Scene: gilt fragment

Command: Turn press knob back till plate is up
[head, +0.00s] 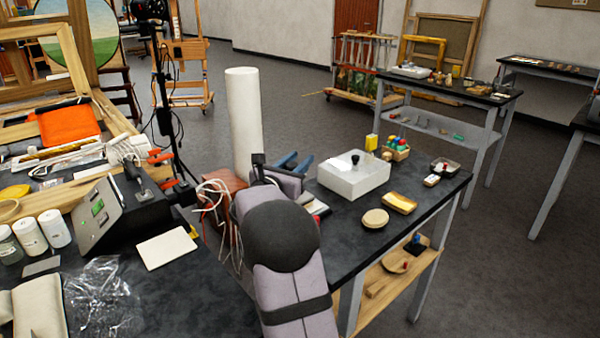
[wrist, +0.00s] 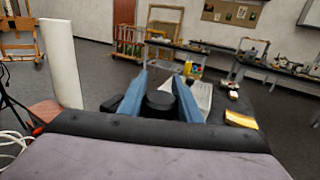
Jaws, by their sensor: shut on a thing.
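My gripper (head: 294,162) has blue fingers, seen past my arm in the head view. In the wrist view its fingers (wrist: 160,80) stand on either side of a round black knob (wrist: 160,102), and they are shut on it. In the head view my arm hides this knob. I cannot make out the press plate or its height in either view. A small part of something white and red (head: 318,208) shows just right of my arm.
A white box (head: 345,178) with a black knob on top stands right of my gripper. A tall white cylinder (head: 243,120) and a reddish-brown block (head: 218,186) with loose wires are at the left. A round tan pad (head: 375,218) and a yellow piece (head: 399,203) lie near the right edge.

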